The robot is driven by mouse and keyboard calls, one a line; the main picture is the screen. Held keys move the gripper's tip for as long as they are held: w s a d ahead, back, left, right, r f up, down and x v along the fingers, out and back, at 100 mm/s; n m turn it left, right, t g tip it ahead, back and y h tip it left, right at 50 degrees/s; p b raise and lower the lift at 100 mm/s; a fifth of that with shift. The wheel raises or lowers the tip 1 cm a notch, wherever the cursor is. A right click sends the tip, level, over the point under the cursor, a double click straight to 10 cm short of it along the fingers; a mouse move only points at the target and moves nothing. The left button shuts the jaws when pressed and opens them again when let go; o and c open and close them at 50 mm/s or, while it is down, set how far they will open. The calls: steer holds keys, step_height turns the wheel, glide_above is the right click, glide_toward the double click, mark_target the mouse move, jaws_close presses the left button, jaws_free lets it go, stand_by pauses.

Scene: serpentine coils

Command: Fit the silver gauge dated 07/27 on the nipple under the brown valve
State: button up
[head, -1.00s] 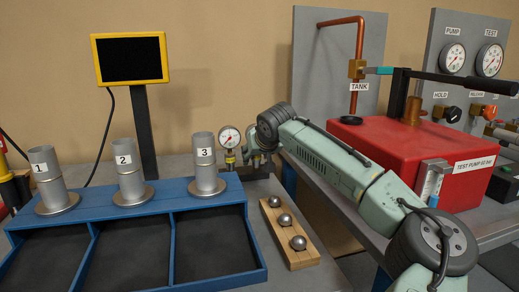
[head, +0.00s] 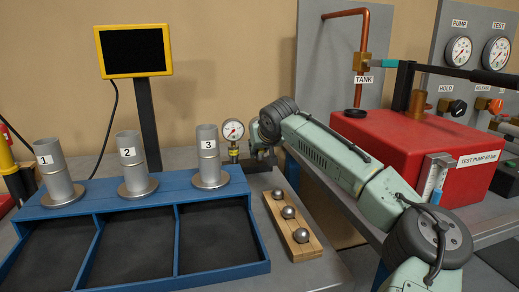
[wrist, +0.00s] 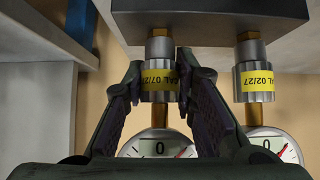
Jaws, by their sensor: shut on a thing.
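In the wrist view, a silver gauge collar (wrist: 158,55) has a yellow label, partly covered, reading about 07/27. My gripper (wrist: 158,85) is shut on this gauge, a finger on each side of the collar. Its dial (wrist: 155,146) shows at the bottom of the picture. A brass fitting at the collar's other end meets a dark block (wrist: 205,18). In the head view, my gripper (head: 264,148) is at the dark stand beside the blue rack and hides the held gauge. An orange-brown knob (head: 494,106) is on the panel at right; I cannot tell if it is the brown valve.
A second silver gauge (wrist: 257,80), dated 02/27, stands close beside the held one. The blue rack (head: 130,197) carries silver cylinders, with a wooden strip of steel balls (head: 292,228) beside it. A red test pump (head: 410,150) stands on the bench at right.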

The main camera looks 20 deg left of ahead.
jaws_close()
steer(key=shift+r, duration=0.1)
steer(key=shift+r+p, duration=2.25)
steer(key=shift+r, duration=0.2)
